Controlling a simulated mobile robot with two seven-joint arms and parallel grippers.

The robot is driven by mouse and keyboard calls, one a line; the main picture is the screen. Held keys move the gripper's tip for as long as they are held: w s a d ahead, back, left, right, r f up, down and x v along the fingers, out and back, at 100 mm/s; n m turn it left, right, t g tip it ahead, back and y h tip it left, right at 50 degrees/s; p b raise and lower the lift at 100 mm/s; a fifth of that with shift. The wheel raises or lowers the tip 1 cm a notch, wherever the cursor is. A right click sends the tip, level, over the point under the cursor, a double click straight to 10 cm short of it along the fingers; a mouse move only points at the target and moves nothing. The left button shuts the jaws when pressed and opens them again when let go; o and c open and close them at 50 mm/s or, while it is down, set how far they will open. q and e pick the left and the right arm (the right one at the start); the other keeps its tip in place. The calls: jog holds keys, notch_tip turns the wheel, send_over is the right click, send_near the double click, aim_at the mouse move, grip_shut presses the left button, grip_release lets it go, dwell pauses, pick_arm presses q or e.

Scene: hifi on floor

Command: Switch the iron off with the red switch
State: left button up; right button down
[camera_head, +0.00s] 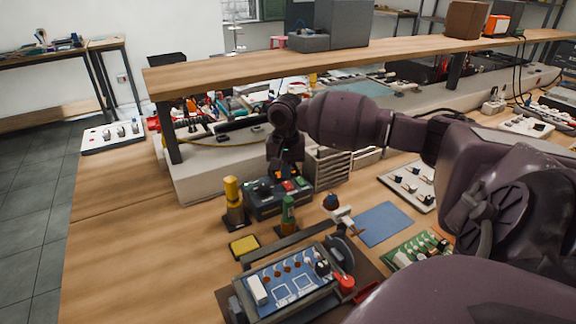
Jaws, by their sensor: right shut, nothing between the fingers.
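The iron's station looks to be the dark grey-green box (272,208) on the workbench, left of centre. A small red switch (289,185) shows on its top, with a green spot beside it. My right gripper (281,171) hangs down over the back of the box, just behind and left of the red switch. It is shut and empty. Whether its tips touch the box I cannot tell. The switch's on or off position is too small to read. My left gripper is out of view.
A yellow-topped cylinder (232,203) stands left of the box and a green-handled tool (288,214) in front. A circuit board in a frame (284,281) lies nearer. Grey drawers (328,169) stand to the right. A wooden shelf (215,79) runs above the bench.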

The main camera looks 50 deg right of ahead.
aim_at(286, 182)
jog(key=shift+s+f, duration=0.1)
jog(key=shift+f, duration=1.3)
dwell(1.1)
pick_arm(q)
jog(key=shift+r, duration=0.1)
pick_arm(e)
jog(key=shift+r, duration=0.1)
jog(key=shift+r+p, duration=1.4)
jog(key=shift+r, duration=0.4)
pick_arm(q)
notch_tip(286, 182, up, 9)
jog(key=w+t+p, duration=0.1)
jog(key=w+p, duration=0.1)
jog(key=p, duration=0.1)
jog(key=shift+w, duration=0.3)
pick_arm(e)
jog(key=shift+r, duration=1.65)
